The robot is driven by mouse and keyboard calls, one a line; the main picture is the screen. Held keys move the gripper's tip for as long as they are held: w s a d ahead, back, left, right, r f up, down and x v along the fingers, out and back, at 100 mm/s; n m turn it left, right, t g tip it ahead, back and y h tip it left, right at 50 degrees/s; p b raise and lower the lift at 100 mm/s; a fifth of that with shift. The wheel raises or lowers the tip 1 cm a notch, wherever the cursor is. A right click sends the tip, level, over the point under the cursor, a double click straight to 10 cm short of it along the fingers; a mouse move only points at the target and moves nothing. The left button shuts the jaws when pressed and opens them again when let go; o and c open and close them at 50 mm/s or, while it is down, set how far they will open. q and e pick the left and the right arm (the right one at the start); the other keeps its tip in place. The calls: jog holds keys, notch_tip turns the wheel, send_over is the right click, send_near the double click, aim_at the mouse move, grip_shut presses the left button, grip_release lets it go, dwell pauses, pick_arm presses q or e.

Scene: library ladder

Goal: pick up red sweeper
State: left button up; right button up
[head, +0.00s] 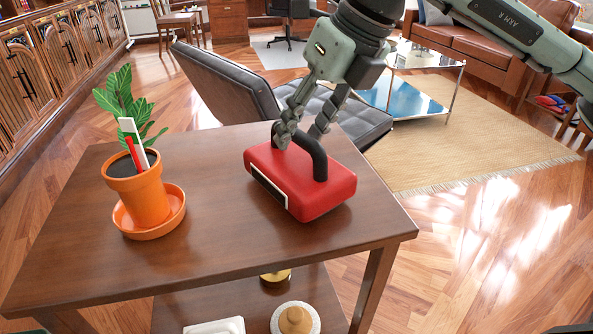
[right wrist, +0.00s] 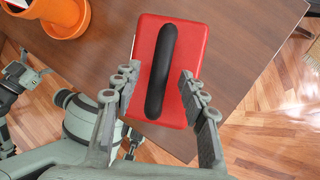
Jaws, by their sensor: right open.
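The red sweeper (head: 300,178) is a red block with a black arched handle (head: 318,158) on top. It rests on the brown wooden table (head: 225,248), right of the plant pot. My right gripper (head: 305,133) is open, with its fingertips at the handle in the head view. In the right wrist view, the open fingers (right wrist: 157,80) stand on either side of the black handle, with gaps between them and it. They hide parts of the red body's lower edges. My left gripper is outside the head view; grey parts, perhaps of it, show at the right wrist view's left edge.
An orange pot (head: 140,195) with a plant stands in an orange saucer (head: 176,216) on the table's left. A lower shelf (head: 170,310) holds small items. A black lounge chair (head: 225,85) is close behind the table. The tabletop's front is clear.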

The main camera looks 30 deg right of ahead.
jog(key=shift+x, duration=0.9)
jog(key=shift+w, duration=0.1)
jog(key=shift+c, duration=0.4)
grip_shut()
jog(key=shift+r, duration=0.1)
